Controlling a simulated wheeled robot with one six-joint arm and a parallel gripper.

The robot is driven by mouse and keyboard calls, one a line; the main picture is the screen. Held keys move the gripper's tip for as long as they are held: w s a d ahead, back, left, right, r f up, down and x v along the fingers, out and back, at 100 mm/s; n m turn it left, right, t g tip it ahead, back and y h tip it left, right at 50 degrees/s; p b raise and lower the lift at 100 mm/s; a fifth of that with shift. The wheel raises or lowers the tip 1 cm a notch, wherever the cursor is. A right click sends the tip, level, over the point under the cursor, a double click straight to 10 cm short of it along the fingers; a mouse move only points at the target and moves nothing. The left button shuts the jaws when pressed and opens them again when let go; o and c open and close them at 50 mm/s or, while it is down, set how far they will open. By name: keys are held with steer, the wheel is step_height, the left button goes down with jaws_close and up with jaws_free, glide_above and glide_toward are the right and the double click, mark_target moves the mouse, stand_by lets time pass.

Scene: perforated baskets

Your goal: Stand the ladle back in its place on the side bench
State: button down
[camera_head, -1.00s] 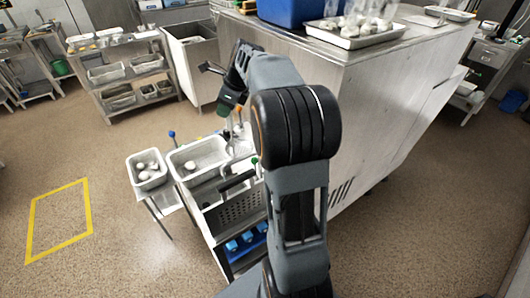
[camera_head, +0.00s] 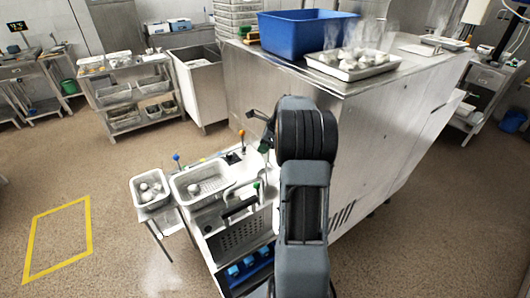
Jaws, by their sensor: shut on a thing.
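My gripper (camera_head: 265,146) is over the back right of the side bench (camera_head: 214,157), partly hidden behind my own arm. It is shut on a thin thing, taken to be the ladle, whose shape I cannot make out. The bench carries a perforated steel pan (camera_head: 181,192) with a pale round item in it. Upright rods stand around it: one blue-tipped (camera_head: 177,158), one red-tipped (camera_head: 242,135) and one green-tipped (camera_head: 256,186). I cannot tell which place belongs to the ladle.
A small pan (camera_head: 136,190) of pale round items sits left of the bench. A tall steel cabinet (camera_head: 370,140) stands close on the right, bearing a blue tub (camera_head: 290,35) and a steaming tray (camera_head: 350,73). Floor at left, around a yellow outline (camera_head: 58,240), is clear.

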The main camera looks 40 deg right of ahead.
steer(key=shift+d+f, duration=0.2)
steer(key=shift+f, duration=1.6)
steer(key=shift+f, duration=0.1)
steer(key=c, duration=1)
jaws_free()
